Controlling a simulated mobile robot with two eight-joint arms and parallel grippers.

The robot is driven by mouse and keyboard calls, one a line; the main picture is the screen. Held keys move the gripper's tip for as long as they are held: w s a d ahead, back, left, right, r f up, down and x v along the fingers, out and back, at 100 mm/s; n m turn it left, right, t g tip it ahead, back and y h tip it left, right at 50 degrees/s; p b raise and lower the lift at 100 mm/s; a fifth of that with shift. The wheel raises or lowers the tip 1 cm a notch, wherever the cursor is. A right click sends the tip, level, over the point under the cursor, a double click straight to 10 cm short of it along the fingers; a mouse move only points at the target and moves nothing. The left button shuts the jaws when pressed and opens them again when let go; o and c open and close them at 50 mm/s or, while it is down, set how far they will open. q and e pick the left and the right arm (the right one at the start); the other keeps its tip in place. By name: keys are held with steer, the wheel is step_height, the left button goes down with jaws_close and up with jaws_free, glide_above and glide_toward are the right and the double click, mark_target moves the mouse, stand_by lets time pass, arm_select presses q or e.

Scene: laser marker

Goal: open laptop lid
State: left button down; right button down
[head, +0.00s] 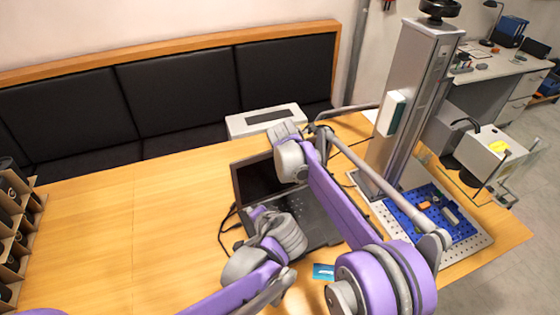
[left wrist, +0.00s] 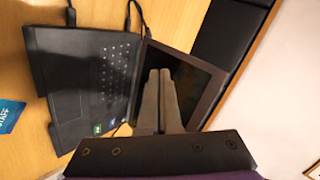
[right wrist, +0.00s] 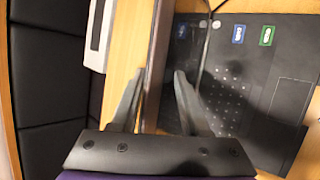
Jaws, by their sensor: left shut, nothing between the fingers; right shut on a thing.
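The black laptop (head: 322,228) stands on the wooden table with its lid (head: 258,182) raised and its screen and keyboard showing. The left wrist view shows the keyboard base (left wrist: 85,75) and the raised lid (left wrist: 203,84). My left gripper (left wrist: 160,74) is shut and empty, in front of the screen in that view; I cannot tell whether it touches. In the right wrist view my right gripper (right wrist: 157,76) has one finger on each side of the lid's edge (right wrist: 157,45) and is shut on it. In the head view my right arm hides part of the lid.
Cables lie left of the laptop. A blue card (head: 323,271) lies near its front. A grey marker column (head: 412,100) and a blue perforated plate (head: 440,225) stand to the right. A white box (head: 240,126) is behind. The table's left part is clear beyond a cardboard rack (head: 18,225).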

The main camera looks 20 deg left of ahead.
steer(key=shift+s+a+f, duration=0.2)
steer(key=shift+f, duration=0.25)
arm_select(q)
steer(key=w+d+r+m+t+y, duration=0.1)
steer(key=w+d+m+t+y, duration=0.35)
steer(key=w+d+t, duration=0.5)
steer(key=w+a+r+g, duration=0.1)
steer(key=w+a+g, duration=0.1)
steer(key=w+a, duration=0.5)
steer(key=shift+w+a+g+y, duration=0.35)
steer(key=shift+w+y, duration=0.1)
steer(key=shift+w, duration=0.7)
steer(key=shift+x, duration=0.85)
arm_select(e)
steer(key=c, duration=0.9)
jaws_free()
arm_select(q)
steer(key=shift+w, duration=0.15)
arm_select(e)
steer(key=shift+w, duration=0.15)
steer(key=shift+c, duration=0.4)
steer(key=shift+r, duration=0.15)
